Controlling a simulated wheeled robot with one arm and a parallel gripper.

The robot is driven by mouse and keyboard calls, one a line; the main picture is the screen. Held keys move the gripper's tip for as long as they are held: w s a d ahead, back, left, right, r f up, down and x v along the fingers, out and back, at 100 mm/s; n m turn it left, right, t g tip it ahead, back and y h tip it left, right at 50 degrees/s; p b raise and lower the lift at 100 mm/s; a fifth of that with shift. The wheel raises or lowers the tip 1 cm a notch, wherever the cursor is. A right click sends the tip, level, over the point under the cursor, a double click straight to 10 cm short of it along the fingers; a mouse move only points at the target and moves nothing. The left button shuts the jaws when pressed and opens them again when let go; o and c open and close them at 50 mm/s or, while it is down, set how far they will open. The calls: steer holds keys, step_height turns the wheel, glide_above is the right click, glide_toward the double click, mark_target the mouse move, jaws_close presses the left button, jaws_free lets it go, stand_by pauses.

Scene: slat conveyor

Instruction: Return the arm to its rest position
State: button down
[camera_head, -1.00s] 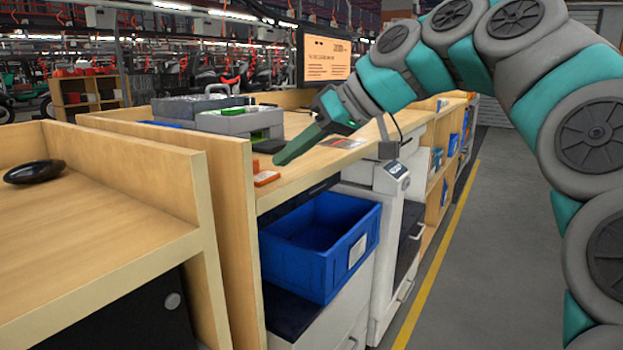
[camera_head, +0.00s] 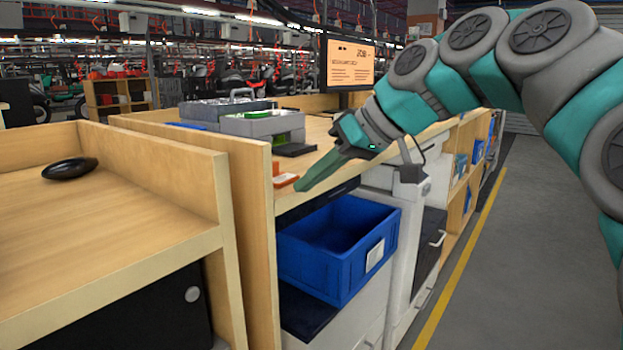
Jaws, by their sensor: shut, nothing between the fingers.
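My arm (camera_head: 480,75) reaches in from the right side of the picture, bent in an arch. My gripper (camera_head: 303,186) points down and to the left, at the front edge of the wooden workbench. It is shut, and its fingers hold nothing. Its tip shows just right of a small orange and white item (camera_head: 284,181) on the bench. I cannot tell whether the tip touches the bench edge.
A blue bin (camera_head: 310,258) stands below the bench top. Grey trays (camera_head: 262,125) and a monitor (camera_head: 350,63) stand behind. A wooden partition (camera_head: 180,165) and a desk with a black oval object (camera_head: 70,169) are at left. The floor (camera_head: 535,250) at right is clear.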

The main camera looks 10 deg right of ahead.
steer(key=s+f+m+g+h, duration=0.1)
steer(key=s+f+g+h, duration=0.1)
steer(key=s+f, duration=0.55)
steer(key=s+f+m+g+h, duration=0.15)
steer(key=s+f, duration=0.35)
steer(key=f, duration=0.6)
steer(key=s+d+f+m+g+h, duration=0.1)
steer(key=s+d+f, duration=0.3)
steer(key=s+f, duration=0.4)
steer(key=s+d+f+m+g+h, duration=0.2)
steer(key=s+d+f+m+h, duration=0.1)
steer(key=s+f, duration=0.5)
steer(key=shift+s+d, duration=0.15)
steer(key=shift+d, duration=0.35)
steer(key=shift+h, duration=0.25)
